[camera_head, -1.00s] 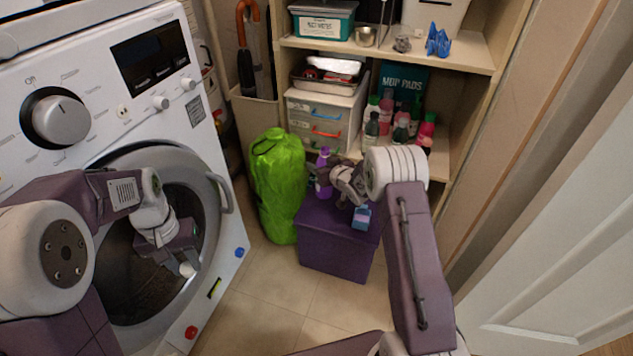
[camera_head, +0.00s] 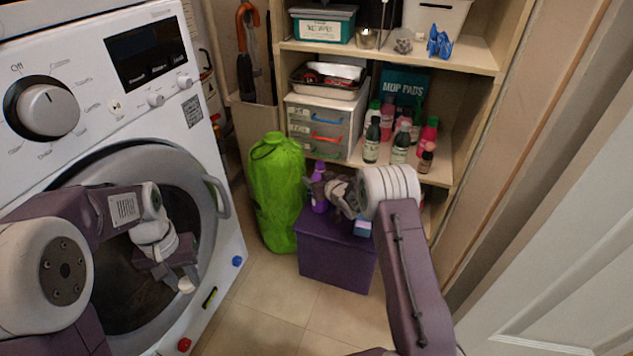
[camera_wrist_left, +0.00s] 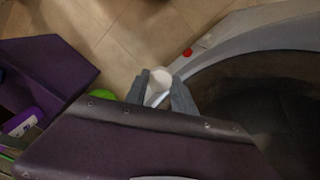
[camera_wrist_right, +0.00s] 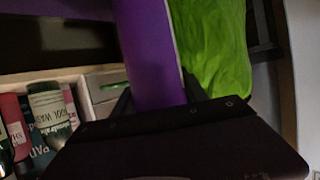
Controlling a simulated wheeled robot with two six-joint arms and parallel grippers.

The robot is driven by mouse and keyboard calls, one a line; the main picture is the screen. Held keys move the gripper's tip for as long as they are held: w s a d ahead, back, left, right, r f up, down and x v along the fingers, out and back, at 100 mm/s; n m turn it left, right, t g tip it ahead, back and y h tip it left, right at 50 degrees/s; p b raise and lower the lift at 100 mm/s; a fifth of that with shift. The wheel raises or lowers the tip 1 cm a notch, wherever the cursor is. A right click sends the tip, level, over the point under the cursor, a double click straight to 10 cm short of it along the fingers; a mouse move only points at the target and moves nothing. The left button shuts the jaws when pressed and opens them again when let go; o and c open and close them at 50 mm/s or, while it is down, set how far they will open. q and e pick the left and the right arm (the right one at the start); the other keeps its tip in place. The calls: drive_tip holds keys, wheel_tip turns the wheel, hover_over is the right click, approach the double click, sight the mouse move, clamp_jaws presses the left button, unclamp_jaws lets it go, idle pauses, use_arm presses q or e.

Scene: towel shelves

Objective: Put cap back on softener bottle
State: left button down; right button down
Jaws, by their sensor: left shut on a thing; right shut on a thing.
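The purple softener bottle (camera_head: 319,193) is upright at the back left of the purple box (camera_head: 338,258); I cannot tell if it touches the box top. My right gripper (camera_head: 325,190) is shut on it; in the right wrist view the bottle (camera_wrist_right: 148,50) fills the space between the fingers. My left gripper (camera_head: 184,280) is in front of the washer door, low, apart from the bottle. It is shut on a small white cap (camera_wrist_left: 160,78), which also shows in the head view (camera_head: 187,286).
A green bag (camera_head: 275,190) stands left of the box. The washer (camera_head: 225,235) is at the left. A small blue item (camera_head: 364,227) on the box is partly behind my right arm. Shelves with several bottles (camera_head: 371,140) stand behind. The floor in front is clear.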

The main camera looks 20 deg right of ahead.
use_arm(q)
drive_tip(key=shift+f, duration=0.1)
use_arm(e)
drive_tip(key=shift+f, duration=0.15)
drive_tip(key=c, duration=0.6)
unclamp_jaws()
use_arm(q)
drive_tip(key=shift+r, duration=0.35)
use_arm(e)
drive_tip(key=shift+s+r, duration=0.2)
drive_tip(key=shift+r, duration=0.2)
use_arm(q)
wheel_tip(320, 180, up, 4)
drive_tip(key=p, duration=0.4)
drive_tip(key=shift+f+b, duration=0.4)
drive_tip(key=shift+f, duration=0.25)
use_arm(e)
drive_tip(key=v, duration=1.1)
drive_tip(key=shift+s+d, duration=0.1)
drive_tip(key=shift+s, duration=0.15)
